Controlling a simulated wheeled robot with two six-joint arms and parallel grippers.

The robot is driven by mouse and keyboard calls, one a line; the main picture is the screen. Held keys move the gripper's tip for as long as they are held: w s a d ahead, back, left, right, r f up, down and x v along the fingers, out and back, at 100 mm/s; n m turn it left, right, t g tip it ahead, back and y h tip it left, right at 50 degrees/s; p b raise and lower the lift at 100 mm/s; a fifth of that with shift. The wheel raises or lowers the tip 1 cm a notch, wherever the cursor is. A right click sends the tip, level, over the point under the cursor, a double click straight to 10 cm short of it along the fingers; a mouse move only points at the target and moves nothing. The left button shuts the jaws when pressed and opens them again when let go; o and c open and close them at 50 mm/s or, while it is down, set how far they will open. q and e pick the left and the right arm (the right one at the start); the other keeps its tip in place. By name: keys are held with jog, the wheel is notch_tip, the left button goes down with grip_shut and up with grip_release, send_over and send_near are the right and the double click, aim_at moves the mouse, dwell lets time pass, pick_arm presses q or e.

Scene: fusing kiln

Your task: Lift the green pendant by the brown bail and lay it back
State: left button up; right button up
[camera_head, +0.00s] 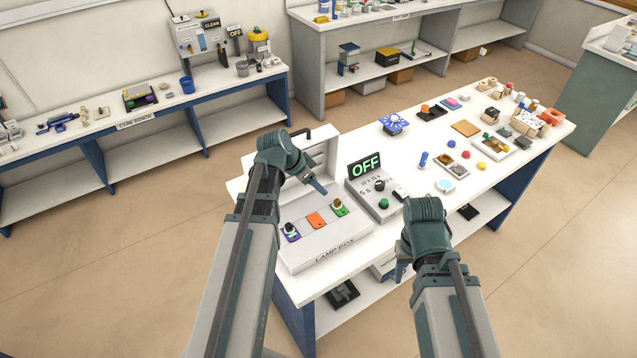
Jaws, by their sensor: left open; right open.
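The grey lamp box (342,241) stands at the near left end of the white table with its lid raised. On its top lie a purple pendant (291,237), an orange pendant (315,220) and a green pendant (341,211), from left to right. A small brownish bail (337,203) shows at the green pendant's upper edge. My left gripper (322,190) is above the back of the lamp box, up and left of the green pendant and apart from it. It is open and empty. My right gripper (400,272) is low at the table's front edge, mostly hidden by my arm; it is open.
A grey control unit with a green OFF display (365,167) stands right of the lamp box. Blue, red and yellow pieces, trays and blocks (465,128) fill the table's far right.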

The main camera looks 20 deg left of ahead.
aim_at(336, 202)
pick_arm(q)
jog(key=b+x, duration=1.1)
jog(key=x, duration=0.2)
jog(key=shift+d+f+b, duration=0.2)
jog(key=shift+f+b, duration=0.1)
grip_shut()
